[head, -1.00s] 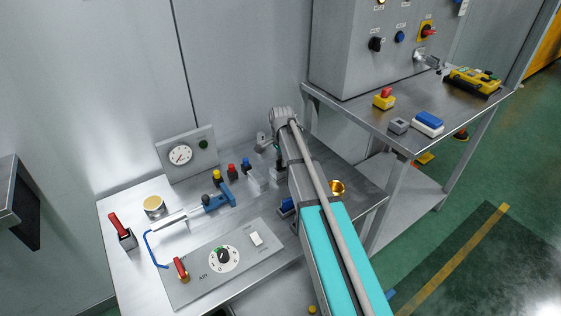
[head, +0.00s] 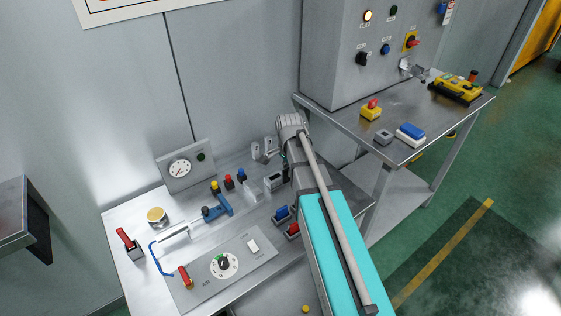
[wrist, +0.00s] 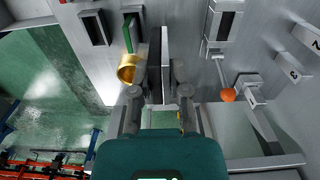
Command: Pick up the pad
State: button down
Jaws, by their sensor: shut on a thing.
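The pad (wrist: 166,48) appears to be the thin pale grey plate seen nearly edge-on between my fingers in the wrist view. My gripper (wrist: 163,88) is shut on it, with one finger on each side. The pad's faces are mostly hidden at this angle. In the head view my gripper (head: 262,150) shows only in part beside the end of my arm, above the back of the steel bench (head: 130,212), and I cannot make out the pad there.
A brass cup (wrist: 129,69) and a green plate (wrist: 128,34) are close left of my fingers in the wrist view. An orange ball knob (wrist: 228,95) is to the right. Blue (head: 282,213) and red (head: 293,230) blocks sit beside my arm. A control cabinet (head: 340,55) stands behind right.

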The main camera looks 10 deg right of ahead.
jog(key=shift+s+d+r+p, duration=0.25)
jog(key=shift+s+r, duration=0.1)
jog(key=shift+s, duration=0.5)
jog(key=shift+s+d+r+p, duration=0.1)
jog(key=shift+s+r+p, duration=0.2)
jog(key=shift+s, duration=0.5)
